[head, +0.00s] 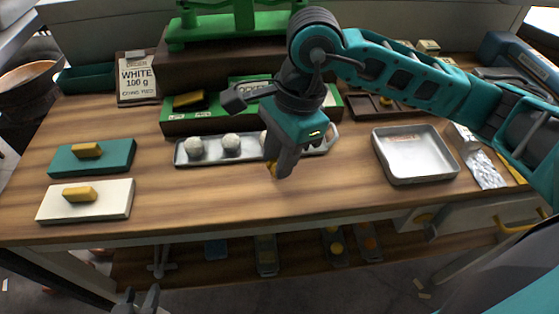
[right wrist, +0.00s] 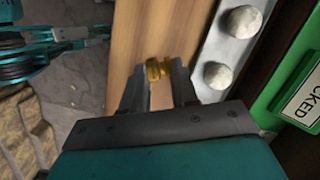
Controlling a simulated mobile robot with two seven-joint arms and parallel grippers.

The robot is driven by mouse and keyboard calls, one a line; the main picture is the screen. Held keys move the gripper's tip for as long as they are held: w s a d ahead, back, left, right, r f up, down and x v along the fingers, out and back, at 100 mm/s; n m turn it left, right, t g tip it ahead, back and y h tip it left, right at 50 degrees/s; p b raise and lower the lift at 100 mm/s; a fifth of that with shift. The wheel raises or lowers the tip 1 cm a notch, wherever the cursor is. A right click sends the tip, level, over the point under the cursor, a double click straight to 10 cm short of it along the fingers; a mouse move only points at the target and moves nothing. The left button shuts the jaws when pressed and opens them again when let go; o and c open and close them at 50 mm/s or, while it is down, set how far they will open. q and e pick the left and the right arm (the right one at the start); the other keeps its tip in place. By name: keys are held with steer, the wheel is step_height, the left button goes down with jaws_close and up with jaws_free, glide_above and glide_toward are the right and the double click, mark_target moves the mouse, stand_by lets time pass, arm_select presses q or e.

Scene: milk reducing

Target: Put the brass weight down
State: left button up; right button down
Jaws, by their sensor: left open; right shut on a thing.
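The brass weight (right wrist: 158,68) is a small golden piece between the fingertips of my right gripper (right wrist: 160,78), which is shut on it. In the head view only a sliver of the brass weight (head: 272,170) shows beside the fingers of my right gripper (head: 280,172). The gripper points down over the wooden bench (head: 220,200), just in front of the metal tray. Whether the weight touches the wood I cannot tell. My left gripper (head: 137,303) is open and empty at the bottom left, below the bench's front edge.
A metal tray (head: 180,160) holds several whitish balls behind my right gripper. A teal block (head: 115,155) and a cream block (head: 110,200), with yellow handles, lie left. An empty metal pan (head: 415,155) is right. The bench front is clear between them.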

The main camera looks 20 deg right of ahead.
steer(key=shift+d+x, duration=0.25)
steer(key=shift+x, duration=0.75)
steer(key=shift+f, duration=0.1)
steer(key=shift+f, duration=0.1)
steer(key=c, duration=0.9)
jaws_free()
steer(key=shift+o, duration=0.2)
